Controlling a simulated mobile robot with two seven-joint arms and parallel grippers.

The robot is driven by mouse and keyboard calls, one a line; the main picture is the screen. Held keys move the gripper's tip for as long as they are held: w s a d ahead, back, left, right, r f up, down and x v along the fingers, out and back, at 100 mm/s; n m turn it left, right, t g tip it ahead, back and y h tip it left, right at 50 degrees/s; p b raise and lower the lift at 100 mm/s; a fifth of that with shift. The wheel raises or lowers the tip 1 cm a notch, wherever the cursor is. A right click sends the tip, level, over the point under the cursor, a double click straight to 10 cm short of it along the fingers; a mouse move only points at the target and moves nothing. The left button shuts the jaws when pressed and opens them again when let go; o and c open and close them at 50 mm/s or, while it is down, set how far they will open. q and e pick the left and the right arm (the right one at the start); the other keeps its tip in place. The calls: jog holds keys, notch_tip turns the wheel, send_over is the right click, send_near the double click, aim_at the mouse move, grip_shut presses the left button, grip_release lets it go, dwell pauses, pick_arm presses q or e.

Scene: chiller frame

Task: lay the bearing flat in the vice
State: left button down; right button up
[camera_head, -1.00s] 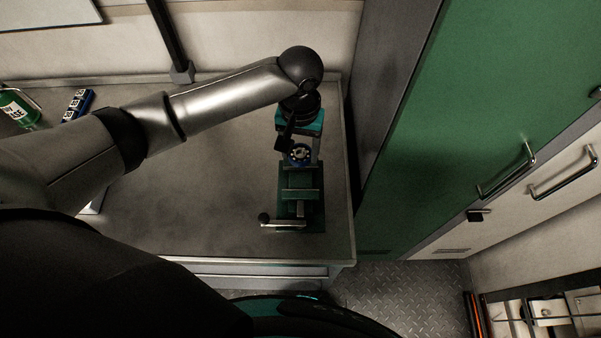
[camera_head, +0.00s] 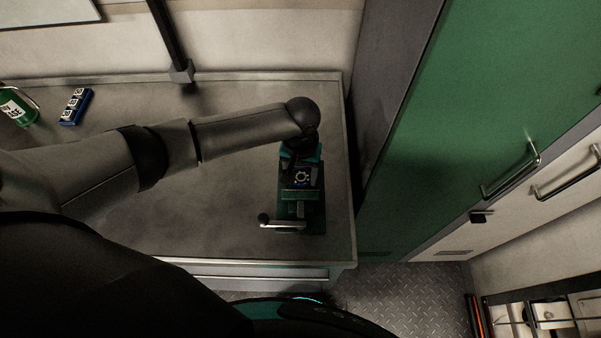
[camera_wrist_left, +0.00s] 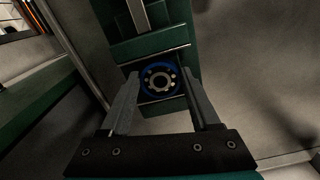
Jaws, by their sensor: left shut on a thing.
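The bearing (camera_wrist_left: 159,81) is a ring with a blue outer edge and pale balls around a dark centre. It sits between the two fingertips of my left gripper (camera_wrist_left: 158,86), which is shut on it. In the head view the bearing (camera_head: 302,177) shows face up, at the jaw area of the green vice (camera_head: 302,213). The vice also shows in the left wrist view (camera_wrist_left: 150,45), just beyond the bearing. Whether the bearing touches the vice bed is hard to tell. My right gripper is not in view.
The vice stands near the right end of the grey bench (camera_head: 220,220), its handle (camera_head: 280,224) towards the front edge. A tall green cabinet (camera_head: 440,120) stands right of the bench. The middle bench is clear.

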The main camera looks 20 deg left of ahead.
aim_at(300, 179)
pick_arm(q)
jog(key=shift+f, duration=0.1)
jog(key=shift+c, duration=0.6)
grip_release()
notch_tip(300, 179, up, 12)
jog(key=p, duration=0.1)
